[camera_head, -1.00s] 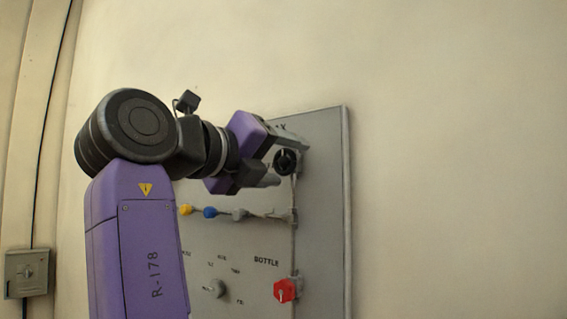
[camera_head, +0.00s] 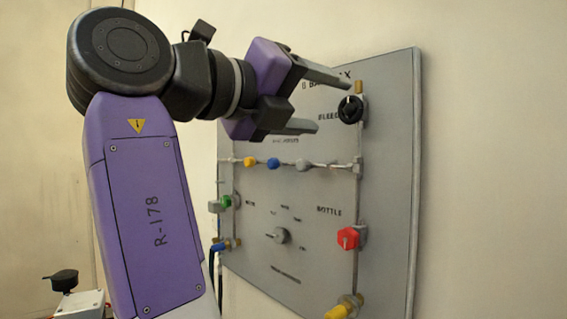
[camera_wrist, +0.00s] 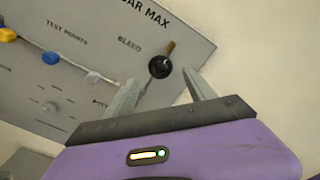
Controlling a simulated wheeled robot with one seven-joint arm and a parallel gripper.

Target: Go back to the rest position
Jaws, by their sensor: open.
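My gripper (camera_head: 334,101) is open and empty. In the head view it hangs in front of the upper part of the grey panel (camera_head: 395,200), left of the black bleed knob (camera_head: 350,109), with a gap between them. In the wrist view my gripper (camera_wrist: 158,90) shows its two spread fingers, and the black bleed knob (camera_wrist: 160,66) appears beyond them, between their tips. Nothing is held.
The panel carries a red bottle knob (camera_head: 348,238), a grey selector (camera_head: 282,236), a yellow valve (camera_head: 343,308) and a green fitting (camera_head: 227,201). A row of test points includes a blue one (camera_head: 273,163). The wall right of the panel is bare.

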